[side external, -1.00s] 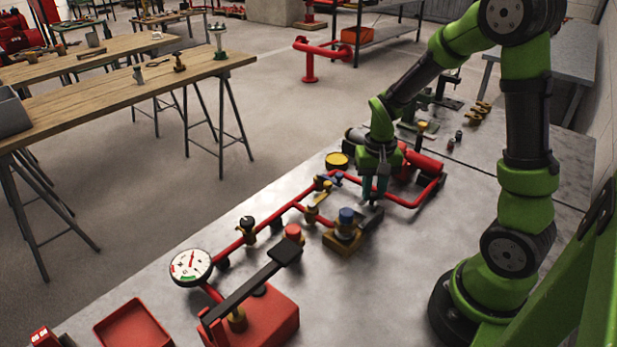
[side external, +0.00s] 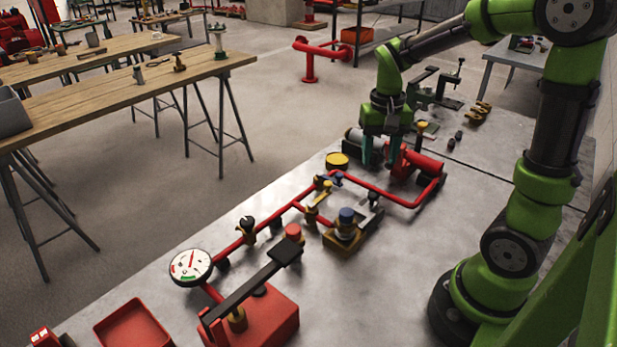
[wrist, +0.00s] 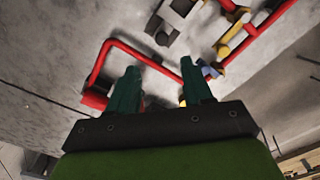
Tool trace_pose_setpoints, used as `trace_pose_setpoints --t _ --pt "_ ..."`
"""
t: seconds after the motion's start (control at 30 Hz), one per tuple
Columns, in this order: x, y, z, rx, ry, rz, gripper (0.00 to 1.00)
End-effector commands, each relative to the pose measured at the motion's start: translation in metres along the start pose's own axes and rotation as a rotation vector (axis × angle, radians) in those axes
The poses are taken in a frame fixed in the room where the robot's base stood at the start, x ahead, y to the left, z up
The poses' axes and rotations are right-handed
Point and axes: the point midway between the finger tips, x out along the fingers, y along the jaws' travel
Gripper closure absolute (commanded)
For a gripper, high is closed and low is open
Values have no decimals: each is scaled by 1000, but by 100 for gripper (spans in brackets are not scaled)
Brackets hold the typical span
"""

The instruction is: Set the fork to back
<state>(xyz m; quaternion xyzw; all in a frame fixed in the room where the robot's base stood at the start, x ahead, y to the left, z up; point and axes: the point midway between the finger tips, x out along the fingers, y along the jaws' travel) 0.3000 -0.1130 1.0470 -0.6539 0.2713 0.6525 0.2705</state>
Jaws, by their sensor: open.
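A brass-based block (side external: 343,240) with a blue knob (side external: 346,215) stands on the metal bench, with a grey plate on its right side. A small dark-tipped lever (side external: 374,198) stands at the plate's far end; it may be the fork, but I cannot tell for certain. In the wrist view, the grey plate (wrist: 181,14) and a dark knob (wrist: 162,37) show at the top. My gripper (side external: 379,160) points down with its fingers apart and empty, beyond the lever and clear of it. In the wrist view my gripper (wrist: 160,68) is open over the bench and red pipe.
Red pipe (side external: 388,194) runs around the block. A blue-handled valve (side external: 336,179), a yellow cap (side external: 337,160) and a red motor-like part (side external: 424,165) are close to my gripper. A dial gauge (side external: 191,266) stands at the near left. The bench right of the block is bare.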

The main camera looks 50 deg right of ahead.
Motion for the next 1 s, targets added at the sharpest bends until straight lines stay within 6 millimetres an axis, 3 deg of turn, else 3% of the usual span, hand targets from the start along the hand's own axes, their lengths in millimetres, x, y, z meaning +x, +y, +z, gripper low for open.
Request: trace_pose_setpoints --t 0.2,0.4,0.9,1.0 --pt "-47 0 -1 0 5 -3 50" --pt "-67 0 0 -1 2 0 50" --pt "-67 -2 -3 -17 20 -10 50" --pt "-60 -12 9 -72 54 -67 50"
